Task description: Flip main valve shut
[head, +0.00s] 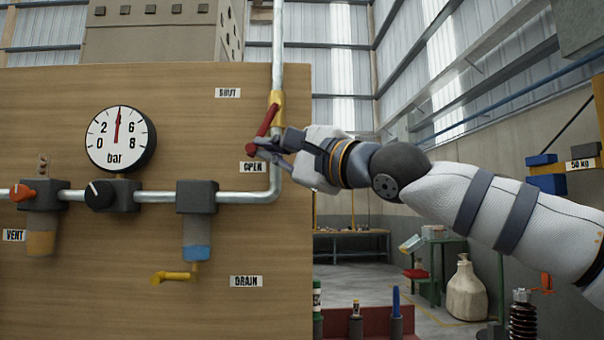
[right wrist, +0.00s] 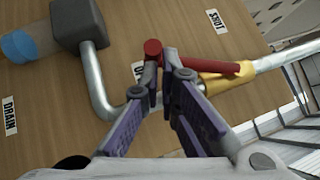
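The main valve has a yellow body (head: 278,99) on the upright pipe and a red lever (head: 267,123). The lever slants down and left, its end just above the OPEN label (head: 252,167); the SHUT label (head: 228,93) is higher up. My right gripper (head: 260,147) is at the lever's lower end. In the right wrist view, its fingertips (right wrist: 162,60) are close together, overlapping the red lever (right wrist: 215,65) near its rounded end. Whether they clamp it or only lie against it is unclear. My left gripper is out of view.
A red rack (head: 337,324) stands low in front.

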